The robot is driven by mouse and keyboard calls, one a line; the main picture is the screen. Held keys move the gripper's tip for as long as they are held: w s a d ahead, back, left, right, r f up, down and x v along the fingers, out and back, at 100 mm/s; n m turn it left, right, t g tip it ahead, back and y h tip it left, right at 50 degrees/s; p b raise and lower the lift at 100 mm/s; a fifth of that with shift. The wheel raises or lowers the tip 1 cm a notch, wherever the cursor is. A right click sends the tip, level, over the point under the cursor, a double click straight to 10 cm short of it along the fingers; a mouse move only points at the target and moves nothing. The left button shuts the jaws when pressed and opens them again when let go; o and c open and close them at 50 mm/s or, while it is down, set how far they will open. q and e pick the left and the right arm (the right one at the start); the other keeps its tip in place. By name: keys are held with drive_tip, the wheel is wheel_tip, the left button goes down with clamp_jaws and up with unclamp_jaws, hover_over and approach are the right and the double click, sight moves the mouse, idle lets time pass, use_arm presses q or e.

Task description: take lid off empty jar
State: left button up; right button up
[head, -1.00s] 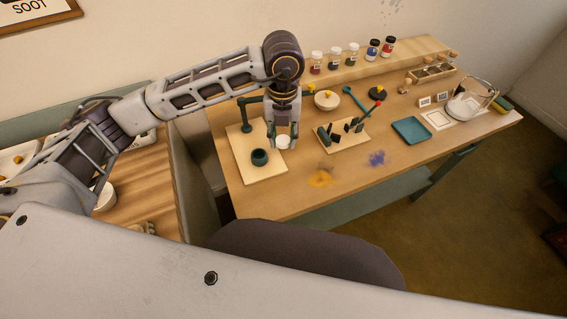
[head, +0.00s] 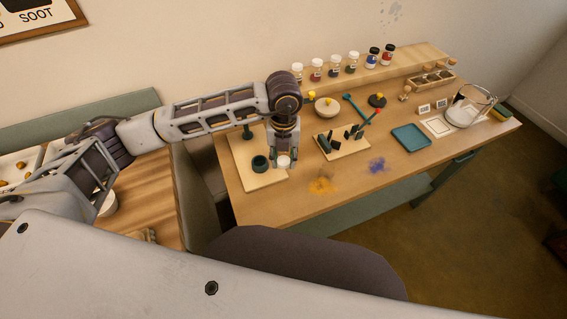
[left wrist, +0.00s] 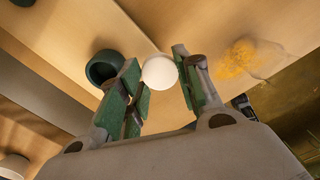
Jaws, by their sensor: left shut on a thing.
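My left gripper (head: 284,163) is shut on a small round white lid (head: 287,161), low over the right edge of a pale board (head: 262,181). In the left wrist view the lid (left wrist: 160,72) sits between the green fingertips (left wrist: 162,82). I cannot tell whether a jar is under it. A dark green round holder (head: 260,164) stands on the board just left of the gripper; it also shows in the left wrist view (left wrist: 104,67). My right gripper is not in view.
Several lidded jars (head: 335,65) line the raised back shelf. To the right are a board with dark pieces (head: 347,150), a bowl (head: 328,107), a teal tray (head: 411,137) and a glass beaker (head: 462,115). Orange (head: 321,186) and blue (head: 376,165) powder stains mark the open tabletop in front.

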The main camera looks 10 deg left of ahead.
sight(283, 160)
use_arm(q)
drive_tip(key=shift+f, duration=1.75)
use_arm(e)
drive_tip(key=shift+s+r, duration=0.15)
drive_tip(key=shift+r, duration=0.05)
use_arm(q)
drive_tip(key=shift+f, duration=0.2)
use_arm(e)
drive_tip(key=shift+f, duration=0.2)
use_arm(q)
drive_tip(key=o, duration=1.1)
drive_tip(key=shift+r, duration=0.2)
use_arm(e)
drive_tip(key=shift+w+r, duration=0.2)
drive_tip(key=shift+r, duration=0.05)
use_arm(q)
wheel_tip(283, 160, up, 11)
drive_tip(key=shift+f+b, duration=0.1)
drive_tip(key=shift+b, duration=0.35)
drive_tip(key=shift+r, duration=0.55)
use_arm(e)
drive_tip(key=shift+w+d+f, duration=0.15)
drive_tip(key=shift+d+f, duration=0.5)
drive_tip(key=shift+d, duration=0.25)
